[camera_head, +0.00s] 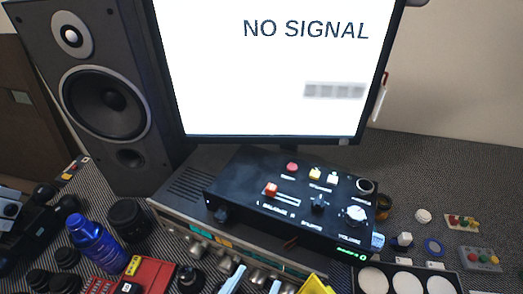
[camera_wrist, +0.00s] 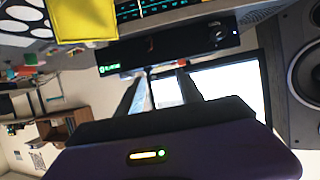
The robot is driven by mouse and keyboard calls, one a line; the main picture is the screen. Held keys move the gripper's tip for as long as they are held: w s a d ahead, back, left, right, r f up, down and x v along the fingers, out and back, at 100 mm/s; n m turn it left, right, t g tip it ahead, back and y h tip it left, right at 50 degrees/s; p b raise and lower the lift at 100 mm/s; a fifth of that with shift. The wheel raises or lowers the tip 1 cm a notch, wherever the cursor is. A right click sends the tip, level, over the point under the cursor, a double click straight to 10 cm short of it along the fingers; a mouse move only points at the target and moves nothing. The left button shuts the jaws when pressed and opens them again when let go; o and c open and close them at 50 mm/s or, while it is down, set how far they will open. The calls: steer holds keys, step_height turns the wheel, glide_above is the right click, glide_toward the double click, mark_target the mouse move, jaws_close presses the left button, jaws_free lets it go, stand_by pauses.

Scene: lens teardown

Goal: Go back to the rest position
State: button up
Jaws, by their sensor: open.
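My gripper (camera_wrist: 165,76) shows in the wrist view with its two dark fingers apart and nothing between them. The wrist view is upside down. Beyond the fingers are the black control box (camera_wrist: 170,48) and the bright monitor (camera_wrist: 235,88). In the head view, the black control box (camera_head: 240,192) with its red slider, buttons and knobs sits on a silver-fronted unit (camera_head: 185,228), below the monitor (camera_head: 275,75) reading "NO SIGNAL". I cannot clearly make out my gripper in the head view; two pale pointed shapes show at its bottom edge.
A large speaker (camera_head: 105,145) stands left of the monitor. A blue bottle (camera_head: 95,242), dark lens parts (camera_head: 127,220) and a red box (camera_head: 150,275) crowd the front left. A tray of white discs (camera_head: 455,277) and small coloured parts (camera_head: 480,259) lie at right. A yellow item (camera_head: 315,285) is at the bottom.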

step_height(320, 180, down, 5)
steer(key=s+n+t+y, duration=0.1)
steer(key=n+t+y, duration=0.15)
steer(key=y, duration=0.25)
steer(key=s+d+f+n, duration=0.1)
steer(key=s+d, duration=0.6)
steer(key=d, duration=0.3)
steer(key=s+d+f+n, duration=0.1)
steer(key=s+d, duration=0.7)
steer(key=d, duration=0.3)
steer(key=shift+f, duration=0.2)
steer(key=shift+d, duration=0.1)
